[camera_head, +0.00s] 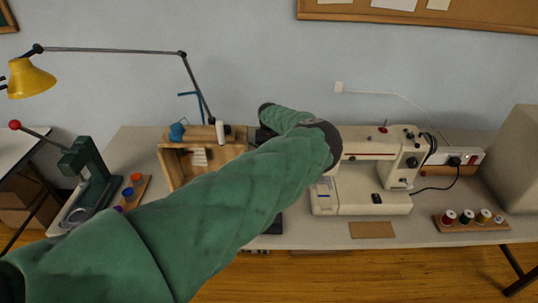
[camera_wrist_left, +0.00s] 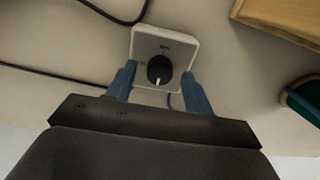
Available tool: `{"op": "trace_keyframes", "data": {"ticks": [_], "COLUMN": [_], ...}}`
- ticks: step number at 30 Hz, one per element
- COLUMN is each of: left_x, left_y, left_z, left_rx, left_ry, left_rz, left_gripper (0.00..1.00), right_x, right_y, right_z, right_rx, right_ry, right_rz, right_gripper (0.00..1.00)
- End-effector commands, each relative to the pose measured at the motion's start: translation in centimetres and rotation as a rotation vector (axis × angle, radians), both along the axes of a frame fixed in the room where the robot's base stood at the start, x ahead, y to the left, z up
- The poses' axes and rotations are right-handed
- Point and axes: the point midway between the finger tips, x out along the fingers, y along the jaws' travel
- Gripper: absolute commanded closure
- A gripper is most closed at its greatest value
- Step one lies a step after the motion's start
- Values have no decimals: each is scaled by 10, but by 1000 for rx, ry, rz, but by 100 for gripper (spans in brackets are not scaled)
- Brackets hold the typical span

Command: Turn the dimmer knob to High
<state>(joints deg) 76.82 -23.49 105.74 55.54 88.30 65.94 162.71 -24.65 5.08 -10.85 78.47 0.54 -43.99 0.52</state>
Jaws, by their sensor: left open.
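The dimmer knob (camera_wrist_left: 160,70) is a round black knob with a white pointer line, on a square white plate (camera_wrist_left: 146,42). The pointer line aims toward the lower edge of the left wrist view. Small lettering on the plate is too small to read. My left gripper (camera_wrist_left: 158,82) is open, with one blue finger on each side of the knob's lower part; I cannot tell whether they touch it. In the head view my green-sleeved left arm (camera_head: 220,200) reaches across the table and hides the knob and gripper. My right gripper is not in view.
A sewing machine (camera_head: 360,203) stands right of my arm, and a wooden box (camera_head: 172,168) stands left of it. A black cable (camera_wrist_left: 55,74) runs beside the plate. A spool rack (camera_head: 475,226) sits at the right, and a yellow lamp (camera_head: 30,80) at the left.

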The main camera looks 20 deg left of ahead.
Motion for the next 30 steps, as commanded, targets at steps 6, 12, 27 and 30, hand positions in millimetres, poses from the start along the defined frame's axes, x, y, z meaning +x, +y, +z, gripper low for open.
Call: {"op": "trace_keyframes", "data": {"ticks": [6, 12, 27, 30], "left_x": [1, 1, 0, 0], "left_y": [0, 0, 0, 0], "left_z": [-5, -5, -5, -5], "left_rx": [-1, -1, 0, 0], "left_ry": [-1, -1, -1, -1], "left_rz": [-1, -1, -20, -51], "left_gripper": [48, 48, 92, 92], "right_x": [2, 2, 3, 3], "right_y": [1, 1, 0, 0], "right_z": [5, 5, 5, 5], "right_rx": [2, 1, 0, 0], "right_ry": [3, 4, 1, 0], "right_rz": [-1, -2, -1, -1], "right_gripper": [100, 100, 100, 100]}}
